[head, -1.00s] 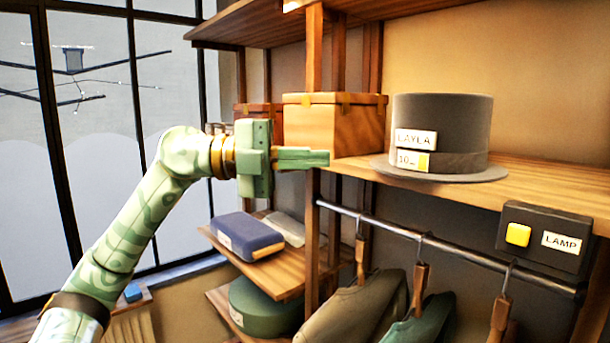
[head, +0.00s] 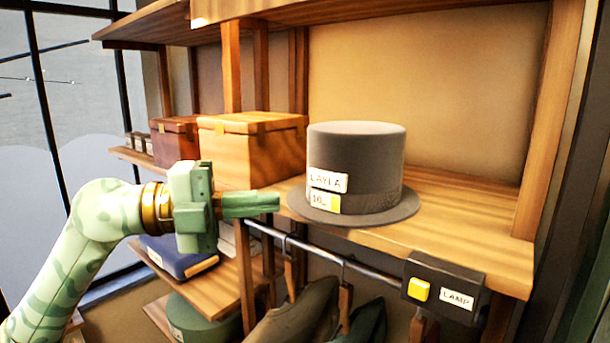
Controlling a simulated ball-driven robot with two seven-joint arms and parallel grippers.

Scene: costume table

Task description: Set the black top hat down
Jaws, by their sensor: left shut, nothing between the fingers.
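The black top hat (head: 362,160) looks dark grey and stands upright, brim down, on the wooden shelf (head: 470,228). It bears a label reading LAYLA and a smaller tag below with a yellow patch. My left gripper (head: 276,203) is shut and empty, its fingertips pointing right, just left of the hat's brim. In the picture the tips come close to the brim; whether they touch it I cannot tell. My right gripper is not in view.
A wooden box (head: 255,150) stands left of the hat, with a darker red-brown box (head: 172,142) further left. A black lamp switch box (head: 443,288) with a yellow button hangs at the shelf's front. Clothes hang from a rail (head: 330,254) below. The shelf right of the hat is clear.

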